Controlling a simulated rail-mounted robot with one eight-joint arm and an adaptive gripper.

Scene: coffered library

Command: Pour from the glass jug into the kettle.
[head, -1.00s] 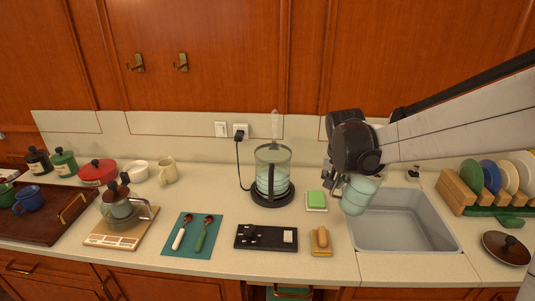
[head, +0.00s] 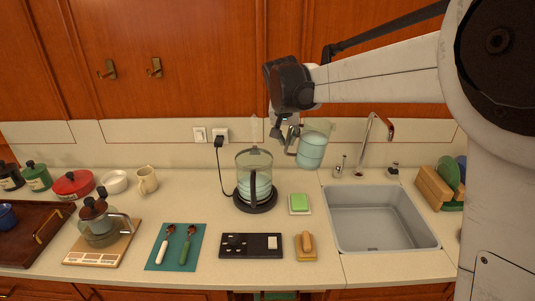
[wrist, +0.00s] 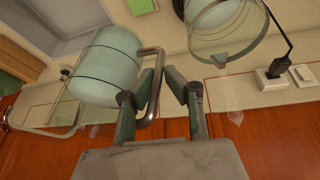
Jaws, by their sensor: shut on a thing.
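The glass jug (head: 312,152) holds pale blue-green liquid and hangs in the air, roughly upright, above the counter behind the sink's left edge. My gripper (head: 291,141) is shut on its handle. In the wrist view the jug (wrist: 103,65) is left of my gripper (wrist: 163,78), with its bent handle between the fingers. The glass kettle (head: 254,167) stands on a round black base to the left of and below the jug, apart from it. Pale liquid shows in its lower part. The kettle's rim (wrist: 225,40) also shows in the wrist view. A clear pointed piece rises behind it.
The sink (head: 382,218) and tap (head: 374,140) are at the right. A green sponge (head: 299,202) lies right of the kettle. A black panel (head: 250,245) and brush (head: 306,243) lie in front. The kettle's cord runs to a wall socket (head: 221,135).

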